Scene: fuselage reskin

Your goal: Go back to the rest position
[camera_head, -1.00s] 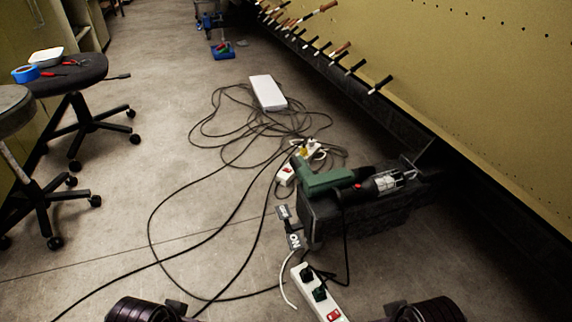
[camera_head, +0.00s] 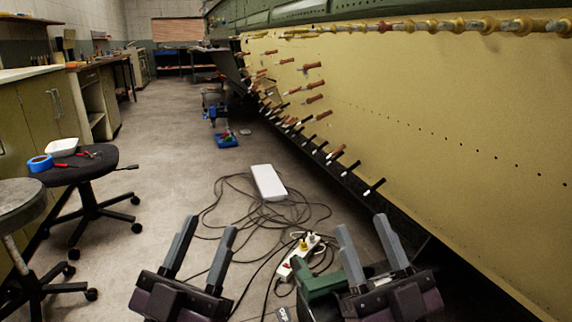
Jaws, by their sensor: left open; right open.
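My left gripper (camera_head: 203,243) is at the bottom, left of centre, in the head view. Its two grey fingers point up and stand apart, with nothing between them. My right gripper (camera_head: 364,242) is at the bottom, right of centre, also open and empty. It appears in front of the green power tool (camera_head: 318,281) and hides part of it. Both grippers look raised above the floor.
A white power strip (camera_head: 298,257) and tangled black cables (camera_head: 222,205) lie on the floor near a white box (camera_head: 268,182). The tan fuselage panel (camera_head: 440,120) with pins fills the right. Stools, one with blue tape (camera_head: 40,163), stand left.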

